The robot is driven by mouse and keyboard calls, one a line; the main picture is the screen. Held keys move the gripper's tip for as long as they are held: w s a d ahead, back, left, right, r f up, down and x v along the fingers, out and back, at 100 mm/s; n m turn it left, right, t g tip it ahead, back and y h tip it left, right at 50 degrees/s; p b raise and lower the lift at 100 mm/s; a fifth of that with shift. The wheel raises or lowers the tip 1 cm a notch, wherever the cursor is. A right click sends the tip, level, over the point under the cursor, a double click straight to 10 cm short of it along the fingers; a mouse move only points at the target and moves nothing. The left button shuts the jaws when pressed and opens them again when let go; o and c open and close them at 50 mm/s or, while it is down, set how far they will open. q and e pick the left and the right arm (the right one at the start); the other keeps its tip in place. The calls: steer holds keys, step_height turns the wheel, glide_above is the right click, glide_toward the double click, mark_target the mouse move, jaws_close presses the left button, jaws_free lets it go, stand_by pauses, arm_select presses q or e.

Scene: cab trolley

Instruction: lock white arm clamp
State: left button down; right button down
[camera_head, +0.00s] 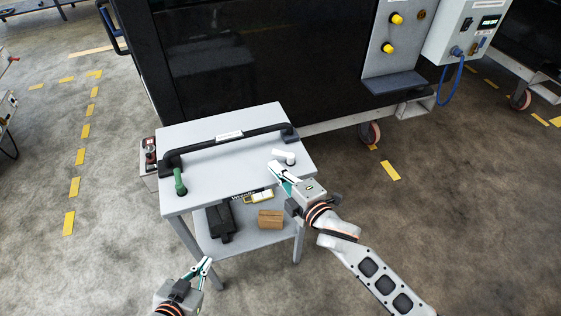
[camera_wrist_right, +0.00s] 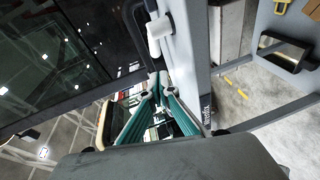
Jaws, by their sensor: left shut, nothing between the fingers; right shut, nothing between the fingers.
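The white arm clamp (camera_head: 284,155) sits on the right part of the grey trolley top (camera_head: 235,165), near the right end of the black handle bar. In the right wrist view the clamp (camera_wrist_right: 159,30) shows at the top centre, just beyond the fingertips. My right gripper (camera_head: 275,170) is shut and empty, just in front of the clamp; whether it touches the clamp is hard to tell. The right wrist view also shows the right gripper (camera_wrist_right: 155,88). My left gripper (camera_head: 206,262) is shut and empty, low in front of the trolley, away from the clamp.
A black handle bar (camera_head: 205,144) spans the top, with a green handle (camera_head: 180,182) at its left. The lower shelf holds a black object (camera_head: 219,222) and a brown block (camera_head: 270,219). A large dark machine (camera_head: 250,60) stands behind.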

mark_target(283, 156)
steer(key=shift+w+d+f, duration=0.15)
steer(key=shift+w+d, duration=0.15)
steer(key=shift+w, duration=0.5)
steer(key=shift+w+d+f, duration=0.15)
steer(key=shift+w+d, duration=0.15)
steer(key=shift+w, duration=0.5)
arm_select(q)
steer(key=shift+a, duration=0.1)
